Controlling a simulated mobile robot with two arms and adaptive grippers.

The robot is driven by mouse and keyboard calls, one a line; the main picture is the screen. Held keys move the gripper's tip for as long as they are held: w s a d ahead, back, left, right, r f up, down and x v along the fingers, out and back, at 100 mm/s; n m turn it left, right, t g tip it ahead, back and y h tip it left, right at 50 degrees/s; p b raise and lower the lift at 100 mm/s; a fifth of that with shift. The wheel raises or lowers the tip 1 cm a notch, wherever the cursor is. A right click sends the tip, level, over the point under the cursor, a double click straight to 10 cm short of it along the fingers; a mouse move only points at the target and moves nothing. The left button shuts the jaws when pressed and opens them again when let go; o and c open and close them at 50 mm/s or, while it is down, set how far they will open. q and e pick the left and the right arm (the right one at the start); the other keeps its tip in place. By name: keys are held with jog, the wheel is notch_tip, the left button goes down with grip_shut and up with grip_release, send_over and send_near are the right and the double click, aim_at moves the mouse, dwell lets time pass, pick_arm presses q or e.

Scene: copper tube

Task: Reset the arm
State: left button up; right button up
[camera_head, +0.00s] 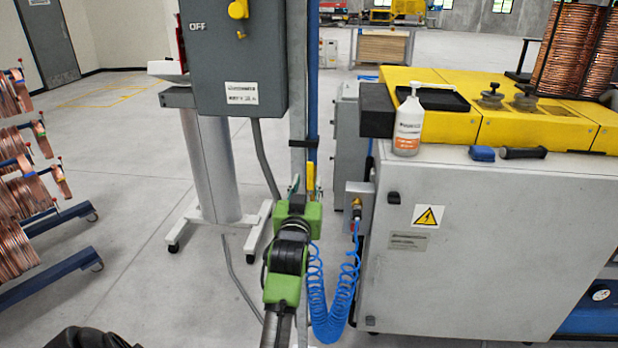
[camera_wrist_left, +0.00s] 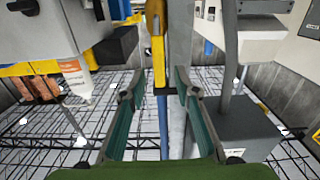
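My left arm is green and black and rises from the bottom centre of the head view. Its left gripper (camera_head: 296,184) is up in front of the grey post. In the left wrist view the two green fingers (camera_wrist_left: 158,88) are spread apart with a clear gap and nothing held between them. A yellow handle (camera_head: 310,176) on the blue pipe (camera_head: 313,110) shows just beyond the gripper. The yellow handle also shows past the fingertips in the left wrist view (camera_wrist_left: 157,55); I cannot tell how close it is. My right gripper is not in view.
A grey control box (camera_head: 235,60) hangs at upper left. A blue coiled hose (camera_head: 335,310) hangs beside my arm. A grey cabinet (camera_head: 470,250) with a yellow top and a white bottle (camera_head: 408,125) stands right. Copper coils (camera_head: 15,215) on a rack stand left.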

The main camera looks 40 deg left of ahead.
pick_arm(q)
jog(key=shift+v, duration=1.05)
